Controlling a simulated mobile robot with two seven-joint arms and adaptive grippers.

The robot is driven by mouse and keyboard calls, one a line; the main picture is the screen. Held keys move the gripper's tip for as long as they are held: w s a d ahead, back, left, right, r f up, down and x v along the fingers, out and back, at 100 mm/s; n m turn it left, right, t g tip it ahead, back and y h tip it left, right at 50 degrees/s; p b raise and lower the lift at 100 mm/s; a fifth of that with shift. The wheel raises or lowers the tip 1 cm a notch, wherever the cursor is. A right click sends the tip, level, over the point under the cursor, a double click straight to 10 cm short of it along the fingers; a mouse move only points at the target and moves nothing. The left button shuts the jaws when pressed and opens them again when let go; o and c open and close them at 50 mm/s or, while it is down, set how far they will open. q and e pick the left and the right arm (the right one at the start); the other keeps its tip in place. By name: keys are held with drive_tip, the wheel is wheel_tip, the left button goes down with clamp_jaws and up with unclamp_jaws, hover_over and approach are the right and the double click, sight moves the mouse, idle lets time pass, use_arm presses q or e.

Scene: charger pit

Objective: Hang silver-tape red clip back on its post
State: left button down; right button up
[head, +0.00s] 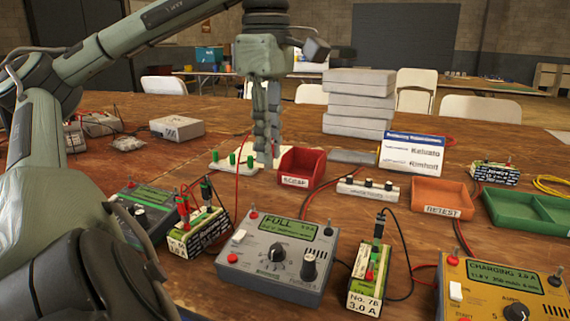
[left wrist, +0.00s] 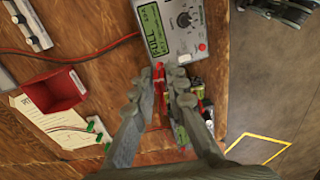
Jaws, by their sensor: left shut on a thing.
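My left gripper (head: 267,150) is upright with its fingers down, just behind the white strip with green posts (head: 222,167). In the left wrist view its fingers (left wrist: 172,85) are close together, shut on a red clip (left wrist: 159,82). No silver tape can be made out on the clip. A red lead hangs from near the fingers down to the table in the head view. The strip with green posts also shows in the left wrist view (left wrist: 98,132), left of the fingers. My right gripper is not in view.
A red scrap bin (head: 301,168) stands right of the fingers. The grey charger (head: 275,262) reads FULL. A battery with red and green clips (head: 198,230) stands left of it, and battery 7B (head: 365,280) right. Another strip with black posts (head: 352,189) lies behind.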

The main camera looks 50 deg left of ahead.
use_arm(q)
drive_tip(key=a+b, duration=0.1)
drive_tip(key=a+f+b, duration=0.1)
drive_tip(key=s+a+b, duration=0.1)
drive_tip(key=shift+s+a+f, duration=0.1)
drive_tip(key=shift+a+f, duration=0.15)
drive_tip(key=shift+a, duration=0.1)
